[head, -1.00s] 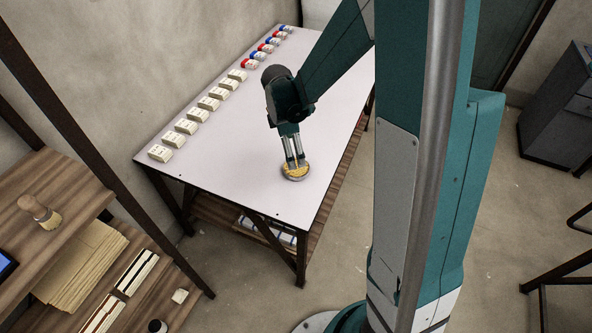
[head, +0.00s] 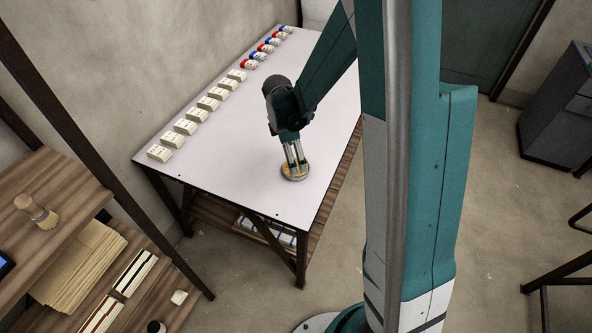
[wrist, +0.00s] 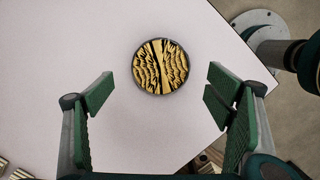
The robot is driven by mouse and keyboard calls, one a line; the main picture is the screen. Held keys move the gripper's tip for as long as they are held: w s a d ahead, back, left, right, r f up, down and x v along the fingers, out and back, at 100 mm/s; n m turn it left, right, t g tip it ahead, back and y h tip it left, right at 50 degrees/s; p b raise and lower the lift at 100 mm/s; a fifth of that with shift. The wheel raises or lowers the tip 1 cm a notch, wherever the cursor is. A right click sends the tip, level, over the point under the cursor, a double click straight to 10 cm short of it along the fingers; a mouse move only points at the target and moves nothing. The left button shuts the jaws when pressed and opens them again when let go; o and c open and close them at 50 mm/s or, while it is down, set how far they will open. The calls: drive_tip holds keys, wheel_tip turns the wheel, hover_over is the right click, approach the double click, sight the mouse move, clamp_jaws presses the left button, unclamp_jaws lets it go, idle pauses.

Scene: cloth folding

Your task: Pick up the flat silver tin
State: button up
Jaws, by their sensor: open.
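The flat round tin (head: 296,178) lies on the white table, near its front right part. Its top has a yellow and black wavy pattern, and its thin rim looks grey-silver. In the wrist view the whole tin (wrist: 161,67) shows, a little above the line between the fingertips. My gripper (head: 295,165) points down over the tin, and its fingertips overlap the tin in the head view. In the wrist view its green-padded fingers (wrist: 161,97) are spread wide on either side, with nothing between the pads. The exact height above the tin cannot be told.
The white table (head: 235,180) is clear around the tin. A row of pale blocks (head: 197,113) runs along its left edge, with red and blue ones (head: 268,47) at the far end. A wooden shelf (head: 60,165) stands at the left, apart from the table.

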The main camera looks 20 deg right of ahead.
drive_tip(key=shift+f, duration=0.2)
drive_tip(key=shift+s+d+f+b, duration=0.15)
drive_tip(key=shift+f+b, duration=0.15)
drive_tip(key=shift+f, duration=0.55)
drive_tip(key=shift+w+d+f+b, duration=0.1)
drive_tip(key=shift+f+b, duration=0.15)
drive_tip(key=shift+f, duration=0.55)
drive_tip(key=shift+s+d+f+b, duration=0.15)
drive_tip(key=shift+f+b, duration=0.15)
drive_tip(key=shift+f, duration=0.55)
drive_tip(key=shift+w, duration=0.1)
drive_tip(key=shift+c, duration=0.5)
drive_tip(key=c, duration=1)
